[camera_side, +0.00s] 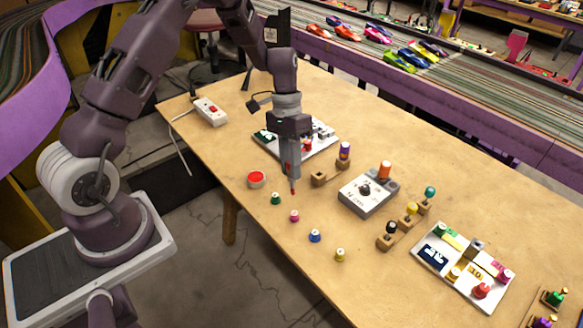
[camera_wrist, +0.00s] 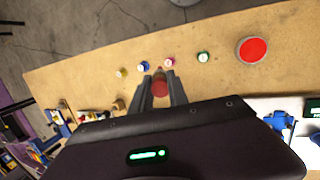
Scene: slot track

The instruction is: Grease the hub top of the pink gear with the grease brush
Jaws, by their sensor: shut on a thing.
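The pink gear (camera_side: 294,215) is a small piece standing on the table in a row with a green gear (camera_side: 275,198), a blue gear (camera_side: 315,236) and a yellow gear (camera_side: 340,254). The pink gear also shows in the wrist view (camera_wrist: 169,62), just beyond the fingertips. My gripper (camera_side: 291,178) points down over the table behind the green and pink gears. It is shut on a red-tipped tool (camera_wrist: 160,86), apparently the grease brush, mostly hidden by the fingers. Its red tip is apart from the pink gear. A red-filled round dish (camera_side: 256,179) stands left of the gripper.
An empty-looking wooden block (camera_side: 319,179) stands right of my gripper. A white tray (camera_side: 430,264) lies near the right edge. Table in front of the gears is clear.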

